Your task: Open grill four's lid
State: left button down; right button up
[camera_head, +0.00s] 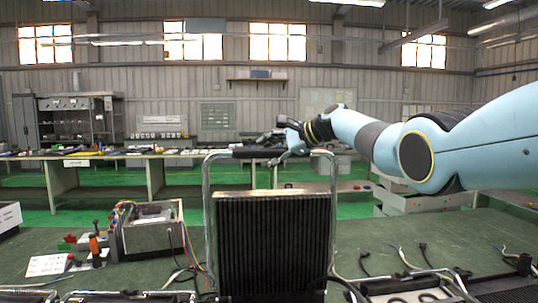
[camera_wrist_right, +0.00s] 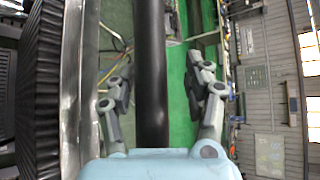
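A grill lid (camera_head: 272,245) with a black ribbed plate stands upright at the centre of the head view, and the task's number cannot be read on it. Its chrome tube frame rises to a black handle bar (camera_head: 250,154). My right gripper (camera_head: 272,143) is at this bar, near its right half. In the right wrist view the black bar (camera_wrist_right: 152,75) runs between the two fingers of my right gripper (camera_wrist_right: 160,90), which are apart with visible gaps on both sides. The ribbed plate (camera_wrist_right: 38,90) shows at the left there. My left gripper is not in view.
Parts of other grills (camera_head: 410,284) show along the bottom edge. An open box with wiring (camera_head: 150,228) and a small device with an orange handle (camera_head: 95,245) stand on the green table at the left. Loose cables (camera_head: 422,252) lie at the right.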

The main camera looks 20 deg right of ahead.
jog(key=shift+s+f, duration=0.1)
jog(key=shift+f, duration=0.05)
jog(key=shift+s+d+r, duration=0.2)
jog(key=shift+s+d, duration=0.15)
jog(key=shift+d, duration=0.05)
jog(key=v, duration=1)
jog(key=shift+s+r, duration=0.3)
jog(key=shift+d+f, duration=0.1)
